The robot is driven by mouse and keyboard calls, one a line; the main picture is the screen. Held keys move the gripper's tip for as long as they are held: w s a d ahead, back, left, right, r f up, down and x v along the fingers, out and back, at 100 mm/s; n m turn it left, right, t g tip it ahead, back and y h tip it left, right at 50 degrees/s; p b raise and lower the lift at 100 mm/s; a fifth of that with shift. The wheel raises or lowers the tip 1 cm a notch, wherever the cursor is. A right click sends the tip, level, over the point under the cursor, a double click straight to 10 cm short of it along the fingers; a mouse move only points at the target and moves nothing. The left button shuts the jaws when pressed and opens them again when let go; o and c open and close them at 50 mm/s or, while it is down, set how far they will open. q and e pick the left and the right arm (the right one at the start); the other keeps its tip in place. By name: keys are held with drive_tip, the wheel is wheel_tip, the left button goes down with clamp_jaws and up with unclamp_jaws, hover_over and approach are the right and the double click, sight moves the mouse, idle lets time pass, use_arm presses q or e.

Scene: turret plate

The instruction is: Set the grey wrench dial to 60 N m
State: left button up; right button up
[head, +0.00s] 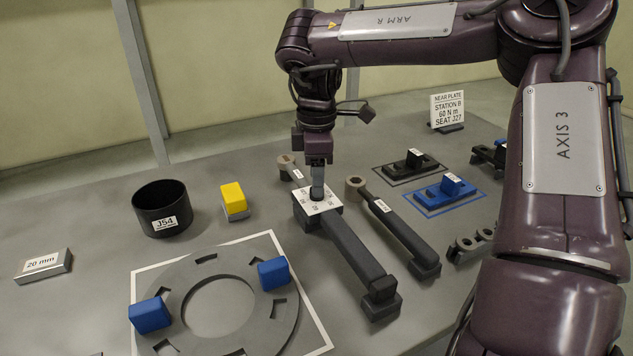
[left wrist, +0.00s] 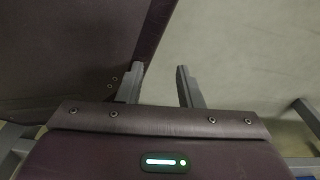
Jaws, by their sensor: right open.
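The grey torque wrench (head: 355,248) lies on the table with a white square dial plate (head: 328,203) on its block, marked around the edge. My right gripper (head: 318,190) points straight down at the dial knob in the middle of this plate. Its jaws are open around or just above the knob; I cannot tell whether they touch it. The knob and its pointer are mostly hidden by the fingers, so the setting cannot be read. My left gripper (left wrist: 158,85) shows only in the left wrist view, with its fingers apart and nothing between them.
A second dark wrench (head: 398,228) lies just right. A black bin (head: 160,208) marked J54, a yellow-topped block (head: 234,199) and a ring plate (head: 172,285) with blue blocks stand left. Blue and black holders stand back right.

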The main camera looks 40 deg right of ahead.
wheel_tip(320, 180, up, 5)
drive_tip(key=shift+f, duration=0.2)
drive_tip(key=shift+r, duration=0.55)
use_arm(q)
drive_tip(key=shift+s+a, duration=0.15)
drive_tip(key=shift+s, duration=0.5)
use_arm(e)
drive_tip(key=shift+f, duration=0.1)
